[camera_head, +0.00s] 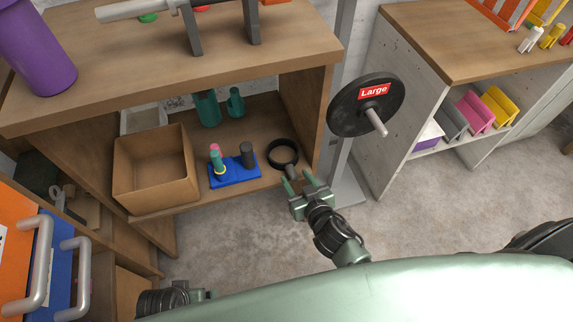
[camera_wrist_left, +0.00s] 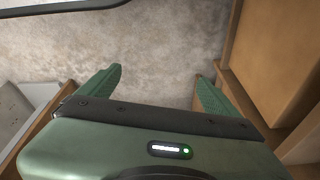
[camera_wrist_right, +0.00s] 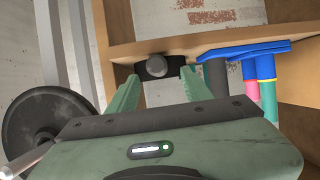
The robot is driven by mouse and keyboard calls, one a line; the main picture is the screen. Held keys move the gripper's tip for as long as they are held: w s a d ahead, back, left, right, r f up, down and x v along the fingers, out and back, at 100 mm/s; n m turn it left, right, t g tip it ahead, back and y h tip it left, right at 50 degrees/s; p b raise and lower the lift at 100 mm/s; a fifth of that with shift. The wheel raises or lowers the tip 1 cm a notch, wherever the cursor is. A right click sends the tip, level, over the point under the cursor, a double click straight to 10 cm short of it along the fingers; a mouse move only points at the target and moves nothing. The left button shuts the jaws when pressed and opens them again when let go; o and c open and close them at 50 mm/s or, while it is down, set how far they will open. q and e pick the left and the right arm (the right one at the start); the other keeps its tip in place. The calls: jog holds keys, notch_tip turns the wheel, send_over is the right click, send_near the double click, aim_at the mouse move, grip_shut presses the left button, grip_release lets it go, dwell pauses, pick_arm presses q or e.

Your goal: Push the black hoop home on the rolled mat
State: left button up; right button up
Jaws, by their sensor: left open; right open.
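The black hoop (camera_head: 282,153) rests at the right front of the shelf under the bench, with a short grey handle or knob (camera_head: 291,172) toward me. My right gripper (camera_head: 297,178) is open just in front of that handle. In the right wrist view, the knob (camera_wrist_right: 155,60) and a dark part of the hoop sit beyond and between the open fingertips (camera_wrist_right: 160,76); contact cannot be told. A purple cylinder (camera_head: 38,55), possibly the rolled mat, stands on the bench top at far left, partly cut off. My left gripper (camera_wrist_left: 158,75) is open and empty over bare floor.
A blue base (camera_head: 234,172) with coloured and dark pegs stands left of the hoop, beside an open cardboard box (camera_head: 155,170). A black weight disc (camera_head: 366,104) labelled "Large" hangs on a post to the right. Orange and blue handled fronts (camera_head: 62,265) are at lower left.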

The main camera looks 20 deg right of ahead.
aim_at(293, 174)
pick_arm(q)
jog(key=shift+w+r+b, duration=0.15)
jog(key=shift+r, duration=0.6)
jog(key=shift+w+r+b, duration=0.15)
jog(key=shift+r, duration=0.55)
pick_arm(e)
jog(key=shift+x, duration=1.95)
jog(key=shift+d, duration=0.1)
jog(key=shift+f, duration=0.1)
grip_shut()
